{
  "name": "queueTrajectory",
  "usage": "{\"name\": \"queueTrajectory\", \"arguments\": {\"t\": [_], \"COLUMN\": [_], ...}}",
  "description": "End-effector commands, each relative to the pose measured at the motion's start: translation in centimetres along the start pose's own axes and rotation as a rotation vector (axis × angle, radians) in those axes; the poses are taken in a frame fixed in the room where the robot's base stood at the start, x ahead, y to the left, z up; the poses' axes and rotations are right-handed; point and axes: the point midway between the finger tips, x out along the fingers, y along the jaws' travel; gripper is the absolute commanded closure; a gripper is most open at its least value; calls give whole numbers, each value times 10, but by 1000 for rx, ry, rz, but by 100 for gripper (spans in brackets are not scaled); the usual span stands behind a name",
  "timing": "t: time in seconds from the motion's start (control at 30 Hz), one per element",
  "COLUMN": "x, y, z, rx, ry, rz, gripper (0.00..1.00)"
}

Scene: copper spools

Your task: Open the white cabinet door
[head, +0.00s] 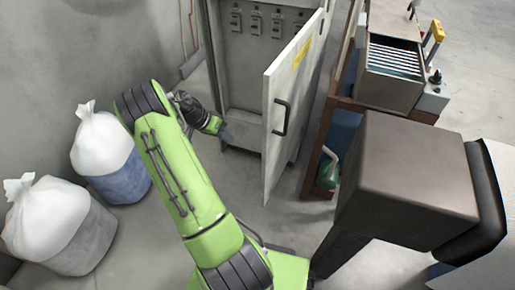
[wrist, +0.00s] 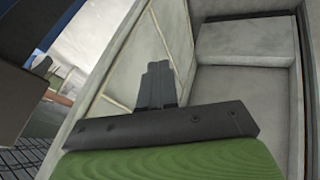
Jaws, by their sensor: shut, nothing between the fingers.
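The white cabinet door (head: 290,145) stands part-way open in the head view, its free edge swung out toward me. A dark handle (head: 281,117) and a yellow label are on its outer face. The cabinet (head: 236,70) behind shows an open interior with several small fittings. My gripper (head: 226,137) is in front of the opening, left of the door's free edge, on the inner side. In the wrist view its fingers (wrist: 160,84) are shut and empty, in front of the ribbed inner face of the door (wrist: 140,62). I cannot tell whether they touch it.
Two bags in bins, one blue (head: 122,178) and one grey (head: 75,238), stand at left. A brown-framed bench (head: 328,150) with a green bottle (head: 327,170) stands right of the door. A large box (head: 408,170) is at near right. Floor before the door is clear.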

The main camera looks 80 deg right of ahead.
Motion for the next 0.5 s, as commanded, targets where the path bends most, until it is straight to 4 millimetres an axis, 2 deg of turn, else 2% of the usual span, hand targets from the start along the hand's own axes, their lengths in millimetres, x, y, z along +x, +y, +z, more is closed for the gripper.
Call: {"name": "queueTrajectory", "arguments": {"t": [0.03,0.27,0.5], "x": [10,40,94], "y": [2,4,5], "z": [-4,-4,-3], "rx": [18,33,31], "ry": [4,5,4], "rz": [23,38,37], "gripper": [100,100,100]}}
